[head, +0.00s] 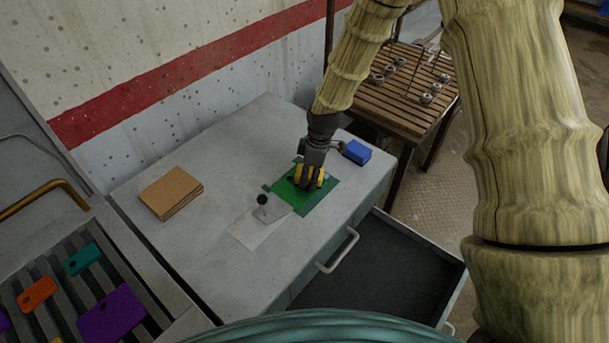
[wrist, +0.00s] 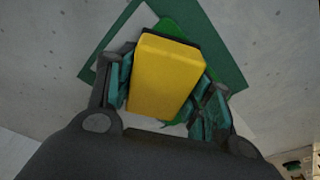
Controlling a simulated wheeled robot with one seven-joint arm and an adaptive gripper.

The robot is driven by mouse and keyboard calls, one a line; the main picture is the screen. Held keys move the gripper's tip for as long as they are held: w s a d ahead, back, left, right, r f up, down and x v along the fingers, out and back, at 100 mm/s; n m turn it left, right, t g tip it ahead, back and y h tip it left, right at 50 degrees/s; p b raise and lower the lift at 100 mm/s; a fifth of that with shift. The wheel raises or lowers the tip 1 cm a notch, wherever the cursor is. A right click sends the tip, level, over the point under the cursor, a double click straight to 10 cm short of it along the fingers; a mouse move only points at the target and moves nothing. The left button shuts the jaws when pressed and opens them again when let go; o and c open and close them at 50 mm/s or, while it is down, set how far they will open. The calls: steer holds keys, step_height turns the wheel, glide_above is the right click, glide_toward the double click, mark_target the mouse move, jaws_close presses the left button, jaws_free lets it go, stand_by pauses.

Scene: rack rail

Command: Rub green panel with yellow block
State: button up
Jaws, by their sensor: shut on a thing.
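The yellow block (wrist: 165,78) is held between the two fingers of my gripper (wrist: 163,95) in the wrist view. It also shows in the head view (head: 308,176), over the green panel. The green panel (head: 318,197) lies flat on the grey cabinet top, and its dark green border shows in the wrist view (wrist: 222,50). A brighter green patch shows beside the block, and a pale area shows within the border. My gripper (head: 309,174) points down at the panel. Whether the block touches the panel is hidden.
A grey scraper-like tool with a black knob (head: 270,209) lies on a white sheet (head: 256,234) left of the panel. A blue box (head: 356,152) sits right of it. A brown stack (head: 170,192) stands at left. An open drawer (head: 375,270) juts out in front.

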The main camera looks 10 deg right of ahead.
mark_target(311, 169)
steer(key=shift+w+d+r, duration=0.2)
steer(key=shift+w+d, duration=0.05)
steer(key=shift+d, duration=0.1)
steer(key=shift+w+d+r+p, duration=0.15)
steer(key=shift+r+p, duration=0.1)
steer(key=shift+p, duration=0.15)
steer(key=r, duration=0.1)
steer(key=r+p, duration=0.2)
steer(key=r, duration=0.1)
steer(key=shift+a, duration=0.25)
steer(key=shift+r+p, duration=0.45)
steer(key=shift+r, duration=0.15)
steer(key=shift+r+p, duration=0.55)
steer(key=shift+r, duration=0.4)
